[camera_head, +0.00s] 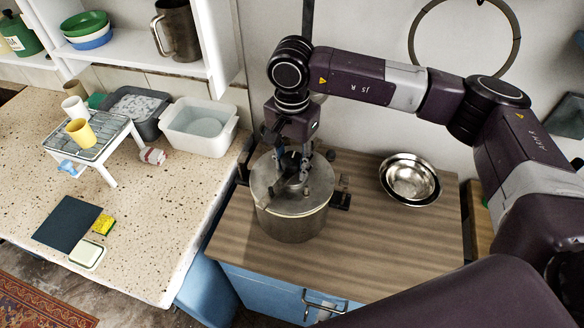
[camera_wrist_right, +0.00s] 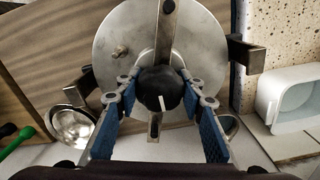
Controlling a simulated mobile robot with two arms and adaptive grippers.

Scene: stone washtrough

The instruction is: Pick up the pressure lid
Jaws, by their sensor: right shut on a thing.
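The pressure lid (camera_head: 264,186) is a round grey metal disc on top of a metal pot (camera_head: 292,226) on the wooden counter. In the right wrist view the lid (camera_wrist_right: 112,50) shows a metal bar across it and a black knob (camera_wrist_right: 160,84) at its middle. My right gripper (camera_head: 292,176) points down over the lid. In the wrist view its blue-padded fingers (camera_wrist_right: 158,92) are shut on the knob from both sides. I cannot see a gap between lid and pot. My left gripper is not in view.
Nested steel bowls (camera_head: 411,178) stand right of the pot. On the speckled worktop at left are a white basin (camera_head: 199,127), a grey tub (camera_head: 138,106), a small rack (camera_head: 88,142) with a yellow cup (camera_head: 80,132), and a sponge (camera_head: 104,224).

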